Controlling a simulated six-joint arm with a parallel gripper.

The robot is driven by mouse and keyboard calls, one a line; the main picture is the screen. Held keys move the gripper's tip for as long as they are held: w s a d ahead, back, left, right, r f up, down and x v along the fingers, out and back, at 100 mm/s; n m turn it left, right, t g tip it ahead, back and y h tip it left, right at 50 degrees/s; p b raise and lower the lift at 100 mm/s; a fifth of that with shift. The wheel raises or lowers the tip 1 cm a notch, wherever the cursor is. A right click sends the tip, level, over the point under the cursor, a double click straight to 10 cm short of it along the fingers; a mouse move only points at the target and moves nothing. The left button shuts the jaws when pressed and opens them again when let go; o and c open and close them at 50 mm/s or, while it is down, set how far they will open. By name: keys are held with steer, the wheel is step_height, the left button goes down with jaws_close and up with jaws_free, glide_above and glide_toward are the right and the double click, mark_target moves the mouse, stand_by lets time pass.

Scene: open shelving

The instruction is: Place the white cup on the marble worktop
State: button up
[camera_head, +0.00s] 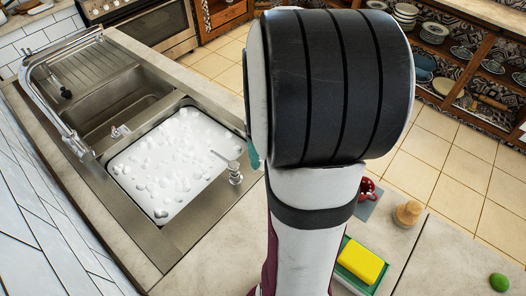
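I cannot make out a white cup in this view; my arm covers the middle of the picture and may hide it. The pale stone worktop (208,258) runs around the sink and continues at the lower right (448,258). I cannot tell from its surface whether it is marble. A red cup (366,189) with light spots stands just right of my arm, partly hidden by it. My gripper does not show; only my white arm link and its dark banded joint are seen.
A steel sink (183,212) with white foam and a soap dispenser (234,173) lies left. A yellow sponge (361,262), wooden brush (408,213) and green fruit (499,282) are right. Open shelves (458,70) with dishes stand behind. The lower-left worktop looks clear.

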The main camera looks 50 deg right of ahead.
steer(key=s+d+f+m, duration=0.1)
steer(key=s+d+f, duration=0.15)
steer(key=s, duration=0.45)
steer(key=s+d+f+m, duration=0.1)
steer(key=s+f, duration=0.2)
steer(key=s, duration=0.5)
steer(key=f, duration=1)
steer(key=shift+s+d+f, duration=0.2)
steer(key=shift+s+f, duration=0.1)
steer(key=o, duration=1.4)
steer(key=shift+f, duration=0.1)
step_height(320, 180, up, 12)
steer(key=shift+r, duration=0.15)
